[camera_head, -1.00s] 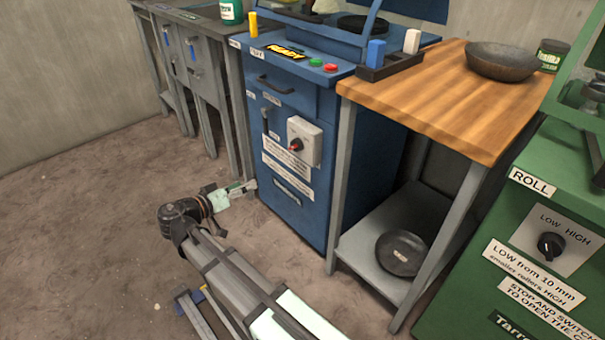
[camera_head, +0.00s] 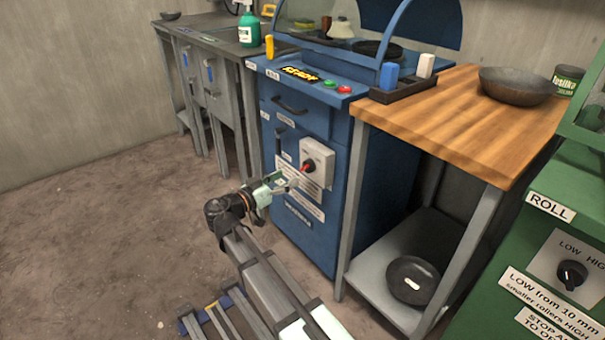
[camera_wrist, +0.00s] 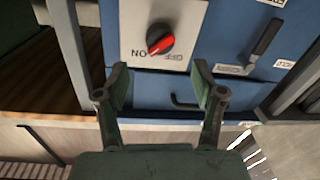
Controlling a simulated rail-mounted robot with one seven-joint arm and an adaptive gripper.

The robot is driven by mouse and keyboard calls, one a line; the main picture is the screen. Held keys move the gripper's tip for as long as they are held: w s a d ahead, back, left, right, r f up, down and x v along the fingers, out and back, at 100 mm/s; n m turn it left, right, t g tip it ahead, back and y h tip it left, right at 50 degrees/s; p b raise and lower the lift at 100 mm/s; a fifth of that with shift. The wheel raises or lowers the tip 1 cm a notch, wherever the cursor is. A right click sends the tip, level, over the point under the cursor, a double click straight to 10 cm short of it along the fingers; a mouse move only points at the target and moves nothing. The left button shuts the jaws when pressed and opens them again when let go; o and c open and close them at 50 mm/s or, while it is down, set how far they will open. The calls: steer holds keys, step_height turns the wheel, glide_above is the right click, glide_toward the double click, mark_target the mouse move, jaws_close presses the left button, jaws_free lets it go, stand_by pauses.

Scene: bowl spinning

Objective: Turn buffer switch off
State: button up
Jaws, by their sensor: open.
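The switch is a light grey box (camera_head: 319,158) on the front of the blue machine (camera_head: 335,122). Its red-handled knob (camera_head: 306,165) also shows in the wrist view (camera_wrist: 160,41), on a plate (camera_wrist: 184,22) with inverted ON and OFF lettering. The red handle lies slanted there, its lower-left end near ON. My gripper (camera_head: 284,186) is just left of and below the switch in the head view. In the wrist view my gripper (camera_wrist: 161,85) is open and empty, its fingers apart below the knob and not around it.
A wooden-topped table (camera_head: 450,118) with a pan (camera_head: 516,85) stands right of the blue machine. A green machine (camera_head: 533,238) with a black knob is at the far right. A dark lever (camera_wrist: 264,37) is right of the switch in the wrist view. Floor at left is clear.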

mark_target(303, 169)
steer(key=b+x, duration=0.1)
steer(key=x, duration=0.6)
steer(key=shift+w+d, duration=0.15)
steer(key=c, duration=1.1)
